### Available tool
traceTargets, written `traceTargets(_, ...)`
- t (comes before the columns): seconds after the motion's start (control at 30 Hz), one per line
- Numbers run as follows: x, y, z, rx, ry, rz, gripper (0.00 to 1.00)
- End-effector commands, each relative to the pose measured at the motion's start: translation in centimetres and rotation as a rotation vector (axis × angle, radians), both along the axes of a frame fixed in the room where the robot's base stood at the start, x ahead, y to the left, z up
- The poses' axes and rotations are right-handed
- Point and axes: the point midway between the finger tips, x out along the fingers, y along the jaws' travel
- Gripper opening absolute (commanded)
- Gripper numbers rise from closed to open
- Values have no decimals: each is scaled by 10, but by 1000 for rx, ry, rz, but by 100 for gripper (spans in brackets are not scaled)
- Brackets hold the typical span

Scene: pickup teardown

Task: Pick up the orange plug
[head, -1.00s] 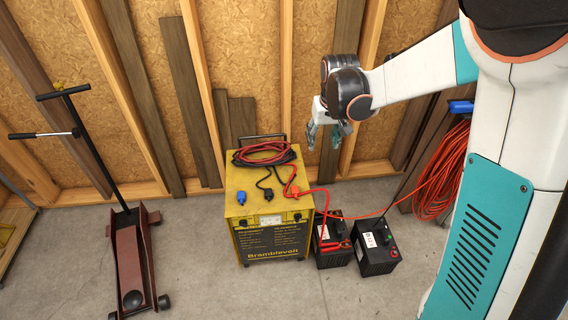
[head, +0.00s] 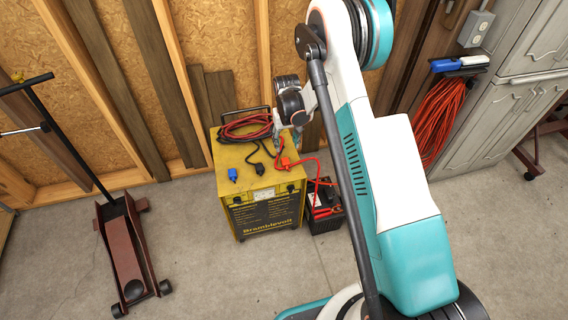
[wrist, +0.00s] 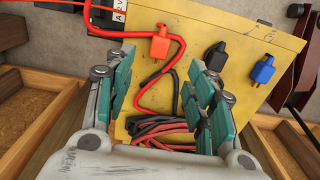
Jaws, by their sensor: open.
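The orange plug (head: 285,162) lies on top of the yellow Bramblevolt box (head: 224,152), near its right side, with a red cable running from it. In the wrist view the orange plug (wrist: 160,46) lies beyond my fingertips, about midway between them sideways. My gripper (head: 289,138) is above the box's back right part, partly hidden by my arm's links. In the wrist view my gripper (wrist: 157,82) is open, with teal finger pads apart and nothing held. Red and black cables show between and below the fingers.
On the box top, a black plug (wrist: 217,56) and a blue plug (wrist: 262,70) lie to the right of the orange one in the wrist view. A dark battery (head: 325,217) stands right of the box. A floor jack (head: 125,250) stands left; floor between is clear.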

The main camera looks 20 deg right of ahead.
Motion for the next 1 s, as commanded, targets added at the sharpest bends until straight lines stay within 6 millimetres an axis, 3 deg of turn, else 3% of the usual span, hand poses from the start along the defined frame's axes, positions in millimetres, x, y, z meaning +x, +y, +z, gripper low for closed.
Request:
traceTargets(0.1,0,0,-28,0,-1,0,50)
traceTargets(0.23,0,0,-50,0,-1,0,50)
traceTargets(0.57,0,0,-71,0,-1,0,50)
traceTargets(0.9,-2,1,-114,0,-1,0,50)
traceTargets(1.0,-2,1,-119,0,-1,0,50)
